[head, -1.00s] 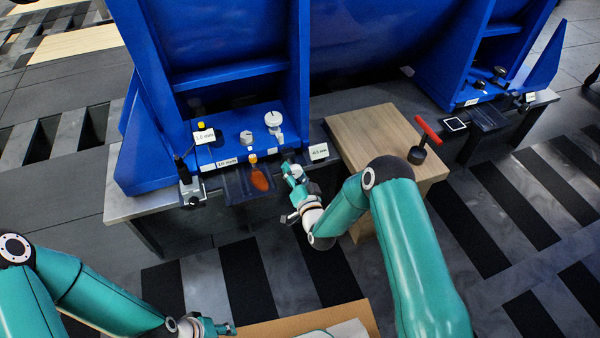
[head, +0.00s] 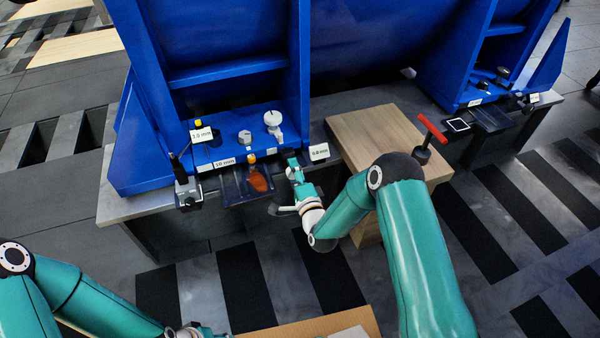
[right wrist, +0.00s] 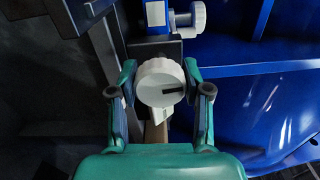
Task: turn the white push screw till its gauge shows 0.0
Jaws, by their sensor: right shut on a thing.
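The white push screw (right wrist: 158,72) shows in the right wrist view as a round ribbed knob with a dark slot mark. My right gripper (right wrist: 160,90) has a finger on each side of the knob and is shut on it. In the head view my right gripper (head: 293,162) is at the front edge of the bench and hides the screw. The gauge label (head: 319,152) just right of it seems to read 0.0 mm in small print. My left gripper (head: 203,331) is cut off by the bottom edge, so its jaws cannot be judged.
A blue motor frame (head: 235,75) stands on the grey bench (head: 140,205). Other labels (head: 203,135) and white knobs (head: 273,120) sit on its foot. A wooden block (head: 365,125) and a red-handled tool (head: 430,130) are to the right. A cardboard box (head: 290,330) is below.

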